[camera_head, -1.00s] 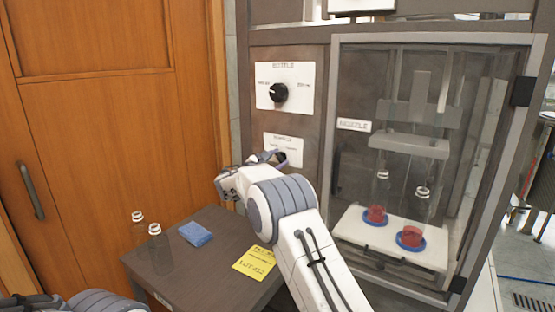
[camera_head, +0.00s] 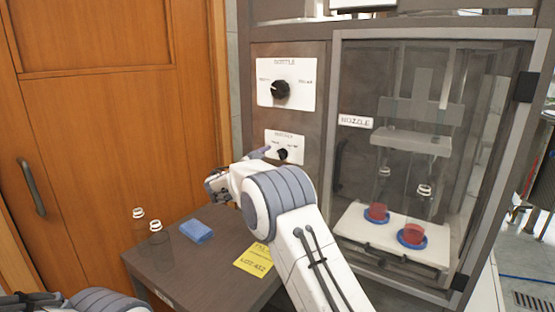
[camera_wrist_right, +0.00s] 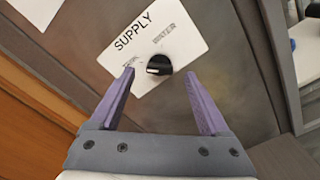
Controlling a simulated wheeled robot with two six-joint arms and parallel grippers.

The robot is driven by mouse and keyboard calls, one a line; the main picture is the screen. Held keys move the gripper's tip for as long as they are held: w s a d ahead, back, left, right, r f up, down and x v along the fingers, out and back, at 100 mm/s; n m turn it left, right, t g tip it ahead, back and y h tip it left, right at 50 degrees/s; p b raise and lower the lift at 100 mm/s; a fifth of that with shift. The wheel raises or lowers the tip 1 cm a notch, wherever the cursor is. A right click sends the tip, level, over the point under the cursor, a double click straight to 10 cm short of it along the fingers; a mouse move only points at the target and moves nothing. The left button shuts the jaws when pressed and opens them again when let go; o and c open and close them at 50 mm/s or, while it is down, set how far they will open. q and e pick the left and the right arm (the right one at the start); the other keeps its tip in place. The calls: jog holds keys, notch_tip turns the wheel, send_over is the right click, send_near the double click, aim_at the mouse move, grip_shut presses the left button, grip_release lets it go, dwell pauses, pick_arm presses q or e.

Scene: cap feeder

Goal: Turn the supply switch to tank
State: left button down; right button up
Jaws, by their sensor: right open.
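The supply switch is a small black knob (camera_wrist_right: 158,65) on a white plate (camera_wrist_right: 185,45) marked SUPPLY in the right wrist view. A pale mark shows on the knob's left-hand end. One small label is left of the knob, the other above it. In the head view the knob (camera_head: 283,154) is on the lower white panel plate. My right gripper (camera_wrist_right: 160,76) is open, its purple fingers on either side of the knob and apart from it. In the head view the right gripper (camera_head: 264,153) is partly hidden by its own wrist. My left gripper's jaws do not show.
A larger nozzle knob (camera_head: 280,90) is above the supply plate. A glass-fronted cabinet (camera_head: 338,215) with two bottles stands to the right.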

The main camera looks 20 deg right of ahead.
jog(key=v, duration=0.6)
jog(key=shift+s+a+b, duration=0.25)
jog(key=shift+a+b, duration=0.05)
jog(key=s+a+f+m+g+y, duration=0.3)
jog(key=s+a+f+g+y, duration=0.15)
jog(key=s, duration=1.15)
jog(key=s+a+f+m+g+y, duration=0.3)
jog(key=s+a+f+y, duration=0.25)
jog(key=s, duration=1.05)
jog(key=s+a+f+m+g+y, duration=0.3)
jog(key=s+a+f+y, duration=0.2)
jog(key=s, duration=1)
notch_tip(320, 180, up, 14)
jog(key=s+p, duration=0.1)
jog(key=p, duration=1.4)
jog(key=shift+s+a+r+m, duration=0.2)
jog(key=shift+s+r+m, duration=0.1)
jog(key=shift+s, duration=0.1)
jog(key=shift+g, duration=0.25)
